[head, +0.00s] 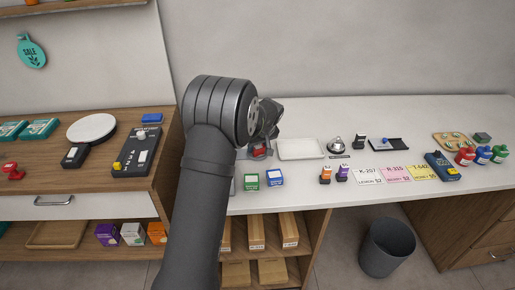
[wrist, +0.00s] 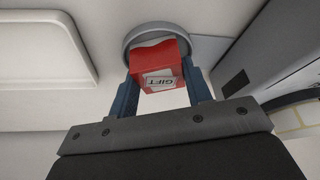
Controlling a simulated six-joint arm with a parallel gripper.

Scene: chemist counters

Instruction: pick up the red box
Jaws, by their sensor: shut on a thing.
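The red box (wrist: 158,62) is in the wrist view, with a white label reading GIFT on its near face. My gripper (wrist: 160,80) has one blue finger on each side of it and is shut on it. A round grey rim (wrist: 131,41) shows behind and around the box; whether the box touches it I cannot tell. In the head view the red box (head: 260,152) shows only in part below my gripper (head: 264,140), beside the white tray, partly hidden by my arm.
The white tray (head: 301,149) lies just right of the box. Green (head: 251,182) and blue (head: 275,178) small boxes stand in front, near the counter edge. A bell (head: 336,145), small bottles (head: 325,173) and price cards (head: 392,173) are further right. The back of the counter is clear.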

